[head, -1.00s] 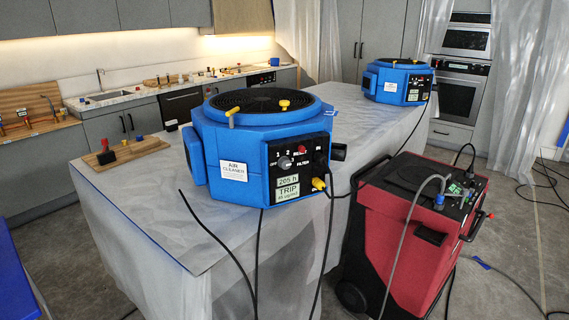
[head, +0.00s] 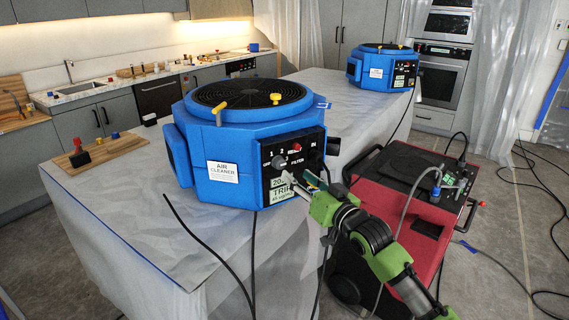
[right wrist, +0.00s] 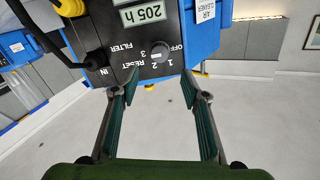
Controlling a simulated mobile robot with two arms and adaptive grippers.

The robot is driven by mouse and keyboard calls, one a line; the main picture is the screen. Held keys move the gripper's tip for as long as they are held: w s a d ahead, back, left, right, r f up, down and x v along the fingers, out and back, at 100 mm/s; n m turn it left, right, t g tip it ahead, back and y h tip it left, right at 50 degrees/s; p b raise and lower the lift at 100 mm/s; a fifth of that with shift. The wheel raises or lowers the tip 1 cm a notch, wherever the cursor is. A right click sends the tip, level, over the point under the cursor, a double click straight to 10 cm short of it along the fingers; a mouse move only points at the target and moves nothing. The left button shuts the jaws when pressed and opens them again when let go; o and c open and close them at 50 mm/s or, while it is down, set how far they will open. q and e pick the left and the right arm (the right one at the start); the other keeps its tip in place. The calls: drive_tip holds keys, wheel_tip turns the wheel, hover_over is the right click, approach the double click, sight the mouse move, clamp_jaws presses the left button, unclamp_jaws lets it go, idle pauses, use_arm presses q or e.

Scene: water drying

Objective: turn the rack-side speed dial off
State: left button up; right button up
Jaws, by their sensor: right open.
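The near blue air cleaner (head: 235,145) stands on the sheet-covered counter (head: 130,220). Its black front panel carries a grey speed dial (head: 279,161) with OFF, 1, 2 and 3 marks around it. The right wrist view shows the panel upside down, with the dial (right wrist: 160,50) just beyond the fingers; its exact setting is too small to tell. My right gripper (head: 302,181) is open and empty, in front of the panel, low and right of the dial. In the wrist view its fingers (right wrist: 160,93) are spread apart, with the dial between their lines. My left gripper is out of view.
A second blue air cleaner (head: 375,73) stands farther back on the counter. A red machine (head: 400,200) with hoses is right, behind my arm. Black cables hang down the counter front. A wooden board (head: 100,150) lies at the left. A yellow plug (right wrist: 150,87) is near the fingers.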

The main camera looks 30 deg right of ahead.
sight(281, 164)
drive_tip(key=w+p, duration=0.1)
drive_tip(key=w, duration=0.7)
drive_tip(key=shift+d+f, duration=0.1)
drive_tip(key=shift+d, duration=0.05)
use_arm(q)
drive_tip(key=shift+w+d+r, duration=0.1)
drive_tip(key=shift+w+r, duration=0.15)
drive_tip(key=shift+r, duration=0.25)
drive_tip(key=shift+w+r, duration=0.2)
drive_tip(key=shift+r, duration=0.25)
use_arm(e)
drive_tip(key=c, duration=1.1)
